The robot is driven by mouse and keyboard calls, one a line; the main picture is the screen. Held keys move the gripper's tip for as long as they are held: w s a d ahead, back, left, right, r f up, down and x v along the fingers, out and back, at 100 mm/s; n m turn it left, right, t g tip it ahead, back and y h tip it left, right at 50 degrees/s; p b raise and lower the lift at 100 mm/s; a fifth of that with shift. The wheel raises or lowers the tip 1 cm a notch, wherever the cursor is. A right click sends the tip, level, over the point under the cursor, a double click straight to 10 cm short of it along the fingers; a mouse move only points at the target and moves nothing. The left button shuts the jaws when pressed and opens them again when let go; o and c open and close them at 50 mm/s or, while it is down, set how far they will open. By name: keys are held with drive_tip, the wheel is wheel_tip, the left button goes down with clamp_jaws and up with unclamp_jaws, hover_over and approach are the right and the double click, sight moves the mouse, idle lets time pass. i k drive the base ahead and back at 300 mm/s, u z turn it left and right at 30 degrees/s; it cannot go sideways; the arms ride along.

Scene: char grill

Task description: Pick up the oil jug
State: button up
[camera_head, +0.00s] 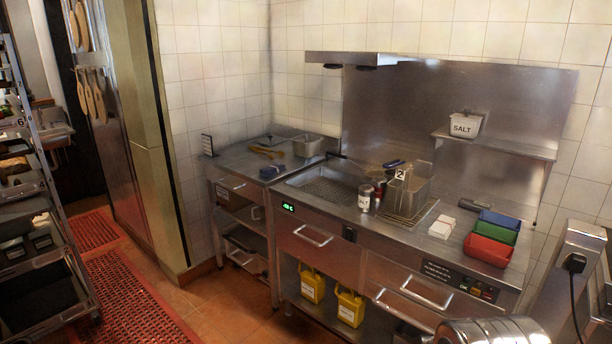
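Two yellow jugs with white labels stand upright on the low open shelf under the steel fryer counter. The label text is too small to read, so I cannot tell which one is the oil jug. My gripper is not in view.
The counter (270,205) holds a fry basket (408,190), shakers (365,198) and coloured trays (492,238). A salt tub (465,124) sits on the wall shelf. A rack (45,235) stands at left. The tiled floor (225,305) before the counter is clear.

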sight(312, 280)
drive_tip(key=u, duration=0.1)
drive_tip(key=i, duration=1)
drive_tip(key=u, duration=0.4)
drive_tip(key=i, duration=0.85)
drive_tip(key=u, duration=0.85)
drive_tip(key=i, duration=1.25)
drive_tip(key=u, duration=0.45)
